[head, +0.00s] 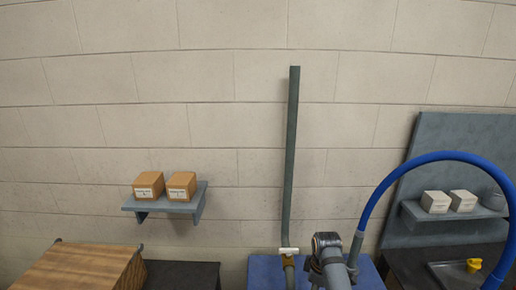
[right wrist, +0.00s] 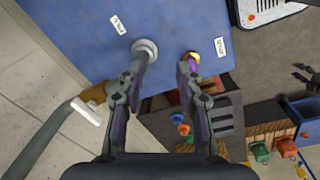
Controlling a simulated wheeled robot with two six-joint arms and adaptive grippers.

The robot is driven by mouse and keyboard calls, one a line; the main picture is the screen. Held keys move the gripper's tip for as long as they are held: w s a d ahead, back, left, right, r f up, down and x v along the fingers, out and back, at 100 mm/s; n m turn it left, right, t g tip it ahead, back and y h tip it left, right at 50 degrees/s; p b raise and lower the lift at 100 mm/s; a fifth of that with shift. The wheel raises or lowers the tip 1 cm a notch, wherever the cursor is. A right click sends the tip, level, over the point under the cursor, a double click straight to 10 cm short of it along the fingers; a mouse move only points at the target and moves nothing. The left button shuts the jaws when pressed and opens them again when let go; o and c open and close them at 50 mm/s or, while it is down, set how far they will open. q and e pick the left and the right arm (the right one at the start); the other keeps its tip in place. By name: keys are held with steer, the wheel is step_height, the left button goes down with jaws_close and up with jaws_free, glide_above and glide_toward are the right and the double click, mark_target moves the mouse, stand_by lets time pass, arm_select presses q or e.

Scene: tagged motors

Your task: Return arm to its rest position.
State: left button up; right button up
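In the right wrist view my right gripper (right wrist: 160,65) is open over a blue surface (right wrist: 90,35), with its two fingers apart. A grey round fitting with a short pipe (right wrist: 145,48) shows beside the left finger; I cannot tell whether they touch. A small purple and yellow part (right wrist: 193,57) is by the right finger's tip. In the head view my right arm (head: 330,262) rises from the bottom edge, with a blue hose arching to its right; its gripper is hidden there. A dark two-pronged shape at the right edge looks like my left gripper (right wrist: 303,76), its prongs apart.
A tall grey pipe (head: 291,150) with a white-handled valve (head: 289,250) stands close to my right arm. Shelves hold brown boxes (head: 149,186) and white boxes (head: 435,201). A wooden box (head: 75,270) is at lower left. Coloured motors (right wrist: 260,151) lie near a blue bin (right wrist: 300,108).

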steer(key=s+d+f+m+t, duration=0.1)
steer(key=s+d+f+m, duration=0.15)
steer(key=s, duration=0.45)
steer(key=s+d+f+m, duration=0.1)
steer(key=s+d+m, duration=0.25)
steer(key=s, duration=0.25)
steer(key=s+r+m+t, duration=0.2)
steer(key=s+r+m, duration=0.3)
steer(key=s, duration=0.8)
step_height(320, 180, down, 35)
steer(key=s+d+g+b, duration=0.2)
steer(key=d+b, duration=0.1)
steer(key=b, duration=0.5)
arm_select(q)
step_height(320, 180, down, 13)
steer(key=s+b, duration=0.1)
steer(key=b, duration=0.4)
arm_select(e)
steer(key=s+f+m, duration=0.1)
steer(key=s+f, duration=1.7)
steer(key=f, duration=0.2)
steer(key=shift+d+f+g+h, duration=0.35)
steer(key=shift+d+g+h, duration=0.05)
arm_select(q)
steer(key=shift+s+f, duration=0.1)
